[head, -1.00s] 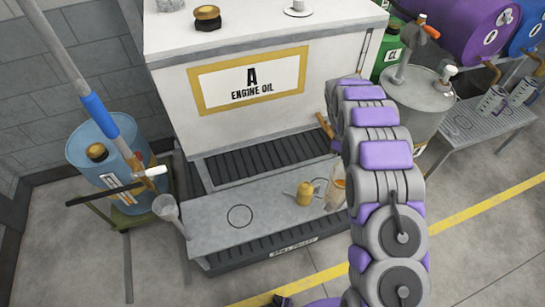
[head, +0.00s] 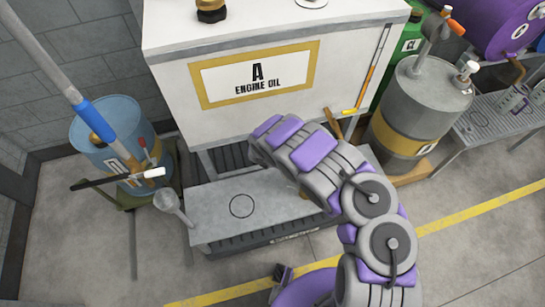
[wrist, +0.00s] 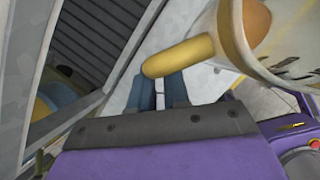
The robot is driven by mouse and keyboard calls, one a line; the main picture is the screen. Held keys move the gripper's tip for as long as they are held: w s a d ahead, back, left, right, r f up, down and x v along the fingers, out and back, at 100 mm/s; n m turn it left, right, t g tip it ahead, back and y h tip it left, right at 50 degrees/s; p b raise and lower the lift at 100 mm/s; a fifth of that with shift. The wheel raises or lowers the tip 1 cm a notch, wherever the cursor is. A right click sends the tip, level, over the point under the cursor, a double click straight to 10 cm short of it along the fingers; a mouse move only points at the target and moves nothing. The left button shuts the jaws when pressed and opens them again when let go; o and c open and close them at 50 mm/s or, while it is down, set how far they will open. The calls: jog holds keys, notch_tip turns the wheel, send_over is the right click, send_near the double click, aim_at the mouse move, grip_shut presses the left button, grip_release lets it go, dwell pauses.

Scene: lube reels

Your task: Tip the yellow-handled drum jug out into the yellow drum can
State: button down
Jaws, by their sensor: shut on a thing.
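The jug (wrist: 285,45) fills the upper right of the wrist view, a pale translucent vessel with an amber patch inside and a thick yellow handle (wrist: 180,55). My gripper (wrist: 160,92) is shut on this handle, its blue-grey fingers close together beneath it. The jug looks tilted in the wrist view, but I cannot tell its true tilt. In the head view my arm hides both the gripper and the jug. The yellow drum can is mostly or wholly hidden behind my arm; only a small tan-yellow patch shows at the arm's edge.
The grey bench top (head: 212,208) has a clear part with a drawn circle. The engine oil tank (head: 205,130) rises behind. A blue drum (head: 95,150) is at left, a grey drum (head: 400,105) at right.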

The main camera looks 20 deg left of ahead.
jog(key=f+y+b, duration=0.1)
jog(key=b, duration=0.1)
jog(key=f+b, duration=0.1)
jog(key=shift+a+y+b, duration=0.35)
jog(key=shift+y, duration=0.05)
jog(key=shift+b, duration=0.3)
dwell(0.3)
jog(key=shift+s+a+r+m+y+b, duration=0.15)
jog(key=shift+r+m+y+b, duration=0.15)
jog(key=shift+y, duration=0.3)
